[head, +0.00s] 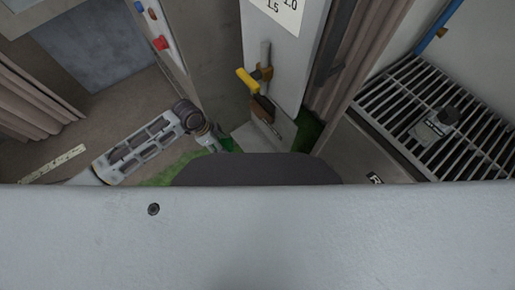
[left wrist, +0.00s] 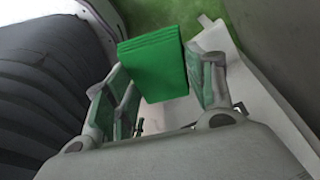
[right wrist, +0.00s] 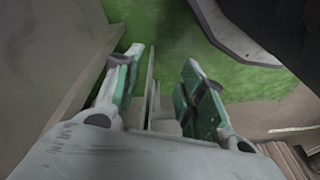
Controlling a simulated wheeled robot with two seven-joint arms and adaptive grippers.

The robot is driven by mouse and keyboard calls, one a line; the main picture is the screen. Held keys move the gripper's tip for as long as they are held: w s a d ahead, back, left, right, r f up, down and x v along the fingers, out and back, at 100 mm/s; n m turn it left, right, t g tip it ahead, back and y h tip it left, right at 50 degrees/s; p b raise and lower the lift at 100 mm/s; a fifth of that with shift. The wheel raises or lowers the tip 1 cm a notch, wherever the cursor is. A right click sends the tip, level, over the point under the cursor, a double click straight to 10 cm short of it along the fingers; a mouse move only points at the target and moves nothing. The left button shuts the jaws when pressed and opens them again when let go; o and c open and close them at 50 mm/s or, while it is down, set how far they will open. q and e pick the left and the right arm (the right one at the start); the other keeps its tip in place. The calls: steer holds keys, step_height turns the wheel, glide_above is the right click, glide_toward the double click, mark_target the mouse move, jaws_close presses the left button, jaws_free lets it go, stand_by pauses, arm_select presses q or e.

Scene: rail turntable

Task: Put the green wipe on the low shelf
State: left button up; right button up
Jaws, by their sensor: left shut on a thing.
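The green wipe (left wrist: 155,65) is a folded green block in the left wrist view. My left gripper (left wrist: 166,80) is shut on it, with one finger at each side. In the head view my left gripper (head: 215,138) is low, left of centre, and a bit of the green wipe (head: 226,144) shows beside it. A pale flat surface (left wrist: 246,92) lies beneath the wipe; I cannot tell whether it is the low shelf. My right gripper (right wrist: 160,82) is open and empty in the right wrist view, above green floor.
A white panel (head: 285,50) with a yellow-handled lever (head: 247,80) stands ahead. A metal grating (head: 440,110) with a small grey device (head: 434,126) is on the right. A post with coloured buttons (head: 160,43) stands at the left. My own body hides the lower head view.

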mark_target(254, 147)
arm_select(q)
steer(key=s+f+m+g+b, duration=0.1)
steer(key=s+f+m+b, duration=0.2)
steer(key=f+b, duration=0.3)
steer(key=shift+s+a+f+m, duration=0.25)
steer(key=shift+f+m, duration=0.25)
steer(key=shift+f, duration=1.9)
arm_select(e)
steer(key=w+v, duration=0.1)
steer(key=v, duration=0.5)
steer(key=shift+w+a, duration=0.45)
steer(key=shift+a, duration=0.2)
arm_select(q)
steer(key=shift+d, duration=0.1)
